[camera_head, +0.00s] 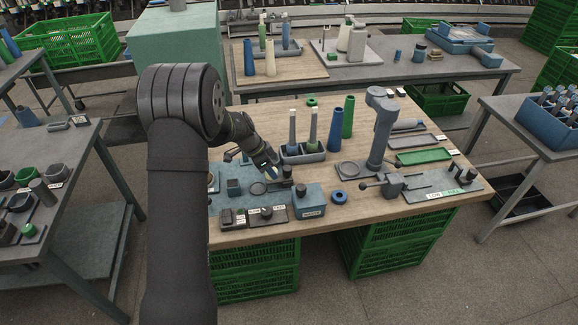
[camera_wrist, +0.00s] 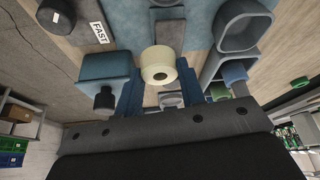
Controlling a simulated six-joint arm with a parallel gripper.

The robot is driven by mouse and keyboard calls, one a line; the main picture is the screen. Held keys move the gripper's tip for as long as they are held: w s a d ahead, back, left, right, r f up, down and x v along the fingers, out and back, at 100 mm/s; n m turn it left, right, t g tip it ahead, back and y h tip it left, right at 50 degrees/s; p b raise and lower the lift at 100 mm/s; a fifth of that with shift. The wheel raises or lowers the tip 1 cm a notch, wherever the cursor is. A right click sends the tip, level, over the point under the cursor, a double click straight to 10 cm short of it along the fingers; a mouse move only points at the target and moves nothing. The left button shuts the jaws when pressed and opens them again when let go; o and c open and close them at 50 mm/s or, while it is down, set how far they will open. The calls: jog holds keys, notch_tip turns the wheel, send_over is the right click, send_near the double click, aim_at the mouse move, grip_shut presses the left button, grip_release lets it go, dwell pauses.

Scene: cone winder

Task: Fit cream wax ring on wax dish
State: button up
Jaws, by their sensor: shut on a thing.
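The cream wax ring (camera_wrist: 158,65) shows in the wrist view as a short pale cylinder with a dark centre hole. It sits between the two blue fingers of my gripper (camera_wrist: 160,86), which is shut on it. In the head view my gripper (camera_head: 271,168) is low over the blue mat (camera_head: 232,202) at the bench's front left; the ring cannot be made out there. I cannot tell whether the ring touches anything.
A blue box (camera_head: 308,201) with a black knob stands right of the mat. A blue ring (camera_head: 340,197) lies beside it.

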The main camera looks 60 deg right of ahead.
jog(key=shift+n+t, duration=0.3)
jog(key=shift+n, duration=0.5)
jog(key=w, duration=0.1)
jog(key=w+a+f, duration=0.1)
jog(key=w, duration=0.1)
jog(key=w+a+f, duration=0.1)
jog(key=shift+w+a, duration=0.1)
jog(key=shift+w, duration=0.3)
jog(key=shift+f, duration=1.85)
jog(key=shift+f, duration=0.75)
jog(key=o, duration=1.5)
jog(key=shift+r, duration=4)
jog(key=shift+f, duration=0.1)
